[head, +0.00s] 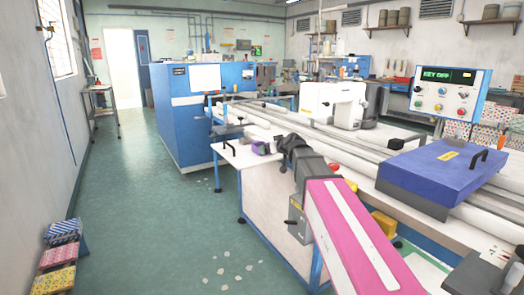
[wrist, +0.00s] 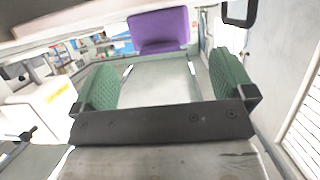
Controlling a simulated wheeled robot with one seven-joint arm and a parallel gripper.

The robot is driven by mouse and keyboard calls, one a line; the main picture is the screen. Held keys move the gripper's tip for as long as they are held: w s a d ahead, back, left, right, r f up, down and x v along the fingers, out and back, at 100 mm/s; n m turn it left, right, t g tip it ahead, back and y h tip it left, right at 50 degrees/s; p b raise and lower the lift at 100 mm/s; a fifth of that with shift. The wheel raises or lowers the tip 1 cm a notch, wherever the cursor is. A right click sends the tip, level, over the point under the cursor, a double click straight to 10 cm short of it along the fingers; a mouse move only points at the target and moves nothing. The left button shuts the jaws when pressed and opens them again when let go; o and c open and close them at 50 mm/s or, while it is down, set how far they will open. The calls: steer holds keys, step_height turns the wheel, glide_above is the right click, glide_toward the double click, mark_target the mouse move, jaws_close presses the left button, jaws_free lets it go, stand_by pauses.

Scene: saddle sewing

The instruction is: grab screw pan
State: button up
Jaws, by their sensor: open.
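A small purple pan-like object (head: 261,147), which looks like the screw pan, sits on the white side table (head: 240,163). In the wrist view the purple object (wrist: 158,30) shows at the top centre, beyond the fingers and roughly in line with the gap between them. My gripper (head: 284,145) is just right of it in the head view. In the wrist view my gripper (wrist: 164,80) is open, with its two green pads wide apart and nothing between them. The pan's contents cannot be made out.
A black handle (head: 229,147) stands on the side table left of the pan; a black handle also shows in the wrist view (wrist: 240,13). A white machine head (head: 333,103) and blue cover (head: 440,172) are on the long bench. The green floor at left is mostly clear.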

steer(key=shift+x, duration=2.7)
steer(key=shift+s, duration=0.1)
steer(key=c, duration=0.9)
